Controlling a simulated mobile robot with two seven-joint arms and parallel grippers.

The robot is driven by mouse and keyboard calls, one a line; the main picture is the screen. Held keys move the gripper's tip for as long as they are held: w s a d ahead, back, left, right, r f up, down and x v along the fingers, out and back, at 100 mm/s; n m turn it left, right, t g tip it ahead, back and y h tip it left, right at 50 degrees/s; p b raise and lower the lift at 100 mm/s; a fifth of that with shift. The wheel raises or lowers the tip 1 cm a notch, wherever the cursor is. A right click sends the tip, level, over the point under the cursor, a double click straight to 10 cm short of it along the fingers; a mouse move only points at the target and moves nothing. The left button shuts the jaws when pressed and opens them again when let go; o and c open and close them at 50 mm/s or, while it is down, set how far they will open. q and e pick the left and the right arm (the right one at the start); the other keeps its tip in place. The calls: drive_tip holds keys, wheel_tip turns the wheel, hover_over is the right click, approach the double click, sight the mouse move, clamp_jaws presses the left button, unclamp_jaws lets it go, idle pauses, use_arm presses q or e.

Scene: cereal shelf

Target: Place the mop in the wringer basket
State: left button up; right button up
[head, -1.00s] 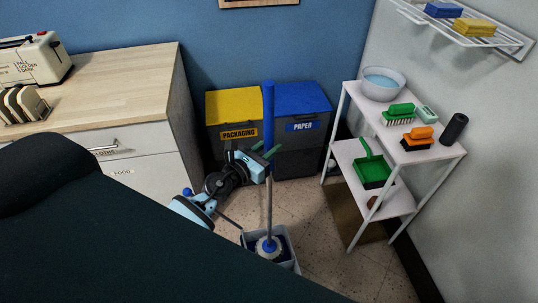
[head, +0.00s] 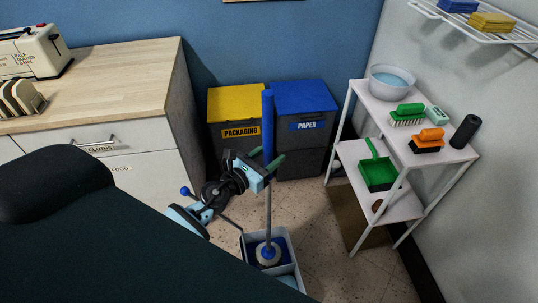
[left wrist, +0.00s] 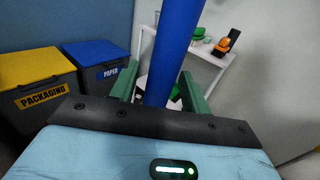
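The mop stands nearly upright, with a blue upper handle (head: 268,118) and a grey lower pole. Its pale head (head: 267,256) is down inside the pale bucket (head: 243,247), in the back part, with dark blue around it. I cannot tell how deep it sits in the wringer basket. My left gripper (head: 267,159) is at the handle's lower blue part, with its green fingers on either side. In the left wrist view the blue handle (left wrist: 173,50) passes between the spread fingers (left wrist: 160,91), with gaps visible beside it. My right gripper is not in view.
Two bins, yellow-lidded packaging (head: 235,104) and blue-lidded paper (head: 302,97), stand behind the mop. A white shelf rack (head: 420,200) with brushes, bowl and green dustpan is at right. A wooden-topped counter (head: 110,85) is at left. Some floor (head: 325,255) right of the bucket is clear.

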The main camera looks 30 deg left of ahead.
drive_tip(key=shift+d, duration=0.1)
use_arm(q)
drive_tip(key=shift+r, duration=0.15)
drive_tip(key=shift+s, duration=0.2)
drive_tip(key=b+v, duration=0.2)
drive_tip(key=v, duration=0.9)
drive_tip(key=shift+s, duration=0.3)
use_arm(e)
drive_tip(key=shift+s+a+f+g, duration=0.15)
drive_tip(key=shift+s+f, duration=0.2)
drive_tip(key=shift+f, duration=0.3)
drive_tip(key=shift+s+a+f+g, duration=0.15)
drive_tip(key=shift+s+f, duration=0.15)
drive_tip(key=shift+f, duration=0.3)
use_arm(q)
drive_tip(key=shift+a, duration=0.15)
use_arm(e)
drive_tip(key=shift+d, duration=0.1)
